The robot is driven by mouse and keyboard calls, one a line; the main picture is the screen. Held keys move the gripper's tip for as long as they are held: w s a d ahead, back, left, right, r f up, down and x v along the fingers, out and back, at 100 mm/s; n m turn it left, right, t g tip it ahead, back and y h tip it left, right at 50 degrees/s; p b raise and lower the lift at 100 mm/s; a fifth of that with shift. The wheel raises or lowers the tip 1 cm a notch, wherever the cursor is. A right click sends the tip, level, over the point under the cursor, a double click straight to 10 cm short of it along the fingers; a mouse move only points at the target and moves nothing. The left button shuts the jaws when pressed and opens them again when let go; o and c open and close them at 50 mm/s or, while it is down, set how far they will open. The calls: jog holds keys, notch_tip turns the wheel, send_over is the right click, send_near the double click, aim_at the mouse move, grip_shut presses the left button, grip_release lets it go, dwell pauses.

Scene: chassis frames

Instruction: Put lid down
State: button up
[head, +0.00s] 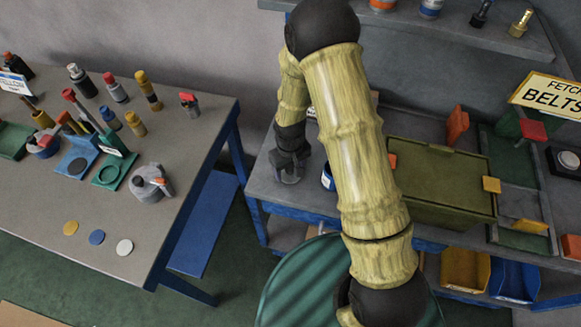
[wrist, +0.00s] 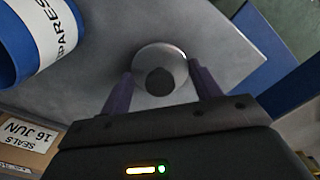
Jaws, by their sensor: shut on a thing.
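The lid looks like a round grey disc with a dark round middle, and it shows in the wrist view (wrist: 160,54). My gripper (wrist: 161,74) is shut on it, with one dark finger on each side. In the head view my gripper (head: 290,172) is over the left end of the grey bench (head: 262,185), with a small grey part of the lid (head: 291,178) showing below the fingers. I cannot tell whether the lid touches the bench top.
A blue can with a white label (wrist: 38,38) stands close to the left in the wrist view. A green-lidded crate (head: 440,180) is right of my arm. A box labelled "SEALS" (wrist: 25,132) shows lower left. Another table (head: 190,135) with bottles and tools is at left.

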aim_at(290, 168)
jog(key=shift+f, duration=0.15)
jog(key=o, duration=1)
notch_tip(290, 168, up, 12)
jog(key=b, duration=0.1)
jog(key=shift+r+b, duration=0.2)
jog(key=shift+b, duration=0.2)
jog(key=s+d+r+m+t, duration=0.1)
jog(key=s+d+r+m, duration=0.1)
jog(key=s+d+r, duration=0.2)
jog(key=s+d+r+m+t, duration=0.1)
jog(key=s+d+r+m, duration=0.2)
jog(key=s+d, duration=0.3)
jog(key=d+r, duration=0.1)
jog(key=d, duration=0.2)
jog(key=shift+s+t, duration=0.3)
